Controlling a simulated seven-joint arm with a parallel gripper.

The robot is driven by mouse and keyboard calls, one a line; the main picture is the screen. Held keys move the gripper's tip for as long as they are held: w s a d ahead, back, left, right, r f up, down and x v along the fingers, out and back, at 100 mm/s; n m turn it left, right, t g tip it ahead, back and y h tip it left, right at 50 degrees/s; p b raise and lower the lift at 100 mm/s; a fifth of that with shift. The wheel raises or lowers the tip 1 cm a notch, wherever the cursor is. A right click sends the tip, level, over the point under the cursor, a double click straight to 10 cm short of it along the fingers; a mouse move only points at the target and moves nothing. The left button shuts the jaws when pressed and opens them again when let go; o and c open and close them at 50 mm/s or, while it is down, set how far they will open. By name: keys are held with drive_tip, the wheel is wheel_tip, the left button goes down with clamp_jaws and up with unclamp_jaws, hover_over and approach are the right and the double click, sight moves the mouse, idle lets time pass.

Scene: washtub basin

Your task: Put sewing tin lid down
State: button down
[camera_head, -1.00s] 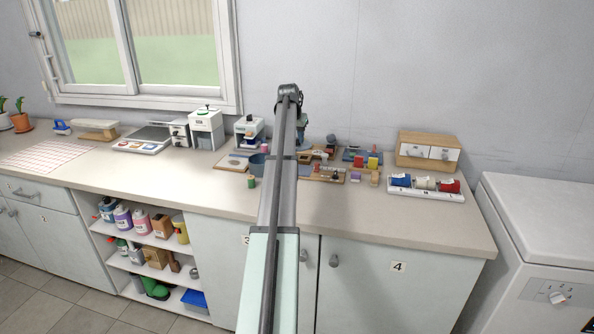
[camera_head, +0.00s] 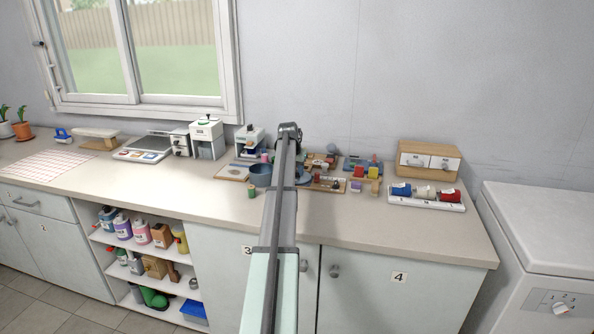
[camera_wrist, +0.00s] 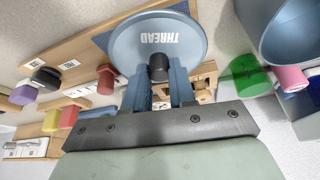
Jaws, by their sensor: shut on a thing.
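The sewing tin lid (camera_wrist: 150,40) is a round blue-grey disc marked THREAD with a black knob (camera_wrist: 158,68), seen in the wrist view. My gripper (camera_wrist: 160,78) is shut on the knob. The open blue-grey tin (camera_wrist: 296,30) stands to the right in the wrist view, apart from the lid. In the head view the tin (camera_head: 261,175) is on the counter just left of my arm. My arm hides the gripper and most of the lid there.
A green spool (camera_wrist: 245,75) and a pink spool (camera_wrist: 290,78) are near the tin. Wooden trays with coloured blocks (camera_head: 328,183) lie to the right of my arm. A rack of thread spools (camera_head: 426,195) is farther right. The front counter strip (camera_head: 220,195) is clear.

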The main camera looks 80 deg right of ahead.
drive_tip(key=shift+f, duration=0.1)
drive_tip(key=c, duration=0.9)
unclamp_jaws()
drive_tip(key=shift+c, duration=0.2)
drive_tip(key=v, duration=1.2)
drive_tip(key=shift+d, duration=0.1)
